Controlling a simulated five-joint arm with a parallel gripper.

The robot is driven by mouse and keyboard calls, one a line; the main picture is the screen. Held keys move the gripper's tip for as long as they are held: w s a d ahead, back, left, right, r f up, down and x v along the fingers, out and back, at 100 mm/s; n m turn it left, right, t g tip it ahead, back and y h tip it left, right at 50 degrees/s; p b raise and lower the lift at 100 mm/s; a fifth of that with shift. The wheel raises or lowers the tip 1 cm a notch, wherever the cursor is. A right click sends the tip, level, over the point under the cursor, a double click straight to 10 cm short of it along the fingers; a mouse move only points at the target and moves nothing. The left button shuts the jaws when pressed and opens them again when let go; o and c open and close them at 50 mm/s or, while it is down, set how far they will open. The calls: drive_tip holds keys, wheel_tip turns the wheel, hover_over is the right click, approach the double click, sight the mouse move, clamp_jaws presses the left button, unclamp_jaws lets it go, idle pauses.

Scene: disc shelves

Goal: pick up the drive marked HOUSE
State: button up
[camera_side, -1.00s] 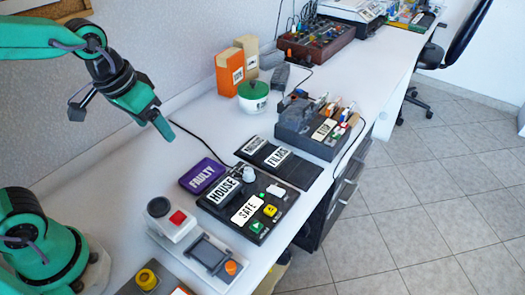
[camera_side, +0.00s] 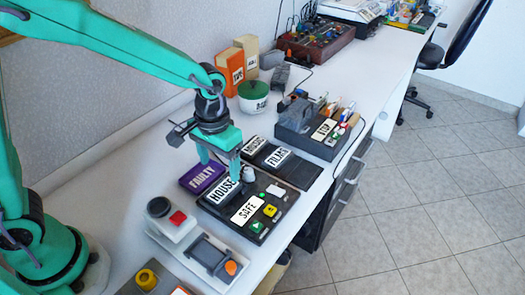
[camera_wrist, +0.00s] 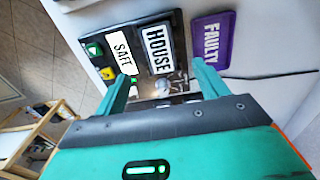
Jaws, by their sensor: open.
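The drive marked HOUSE (camera_side: 219,193) is a black block with a white label. It sits in the black dock beside the drive marked SAFE (camera_side: 248,209), and its label also shows in the wrist view (camera_wrist: 158,49). My gripper (camera_side: 222,172) points down just above the far end of the HOUSE drive. In the wrist view my gripper (camera_wrist: 163,78) is open, its two green fingers spread to either side below the HOUSE label. Nothing is between the fingertips that I can tell is held. One finger partly hides the drive in the side view.
A purple drive marked FAULTY (camera_side: 203,177) lies just left of the dock. Drives marked MUSIC (camera_side: 255,145) and FILMS (camera_side: 278,157) lie behind it. A grey-white box with a red button (camera_side: 171,219) stands in front. A green-white pot (camera_side: 253,96) is farther back.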

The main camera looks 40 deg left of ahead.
sight(223, 190)
drive_tip(key=shift+d+f, duration=0.1)
drive_tip(key=shift+f, duration=0.1)
drive_tip(key=shift+f, duration=1.2)
drive_tip(key=shift+f, duration=0.1)
drive_tip(key=shift+f, duration=2.5)
drive_tip(key=shift+w, duration=0.1)
drive_tip(key=c, duration=1.2)
drive_tip(key=shift+o, duration=0.2)
drive_tip(key=shift+r, duration=0.2)
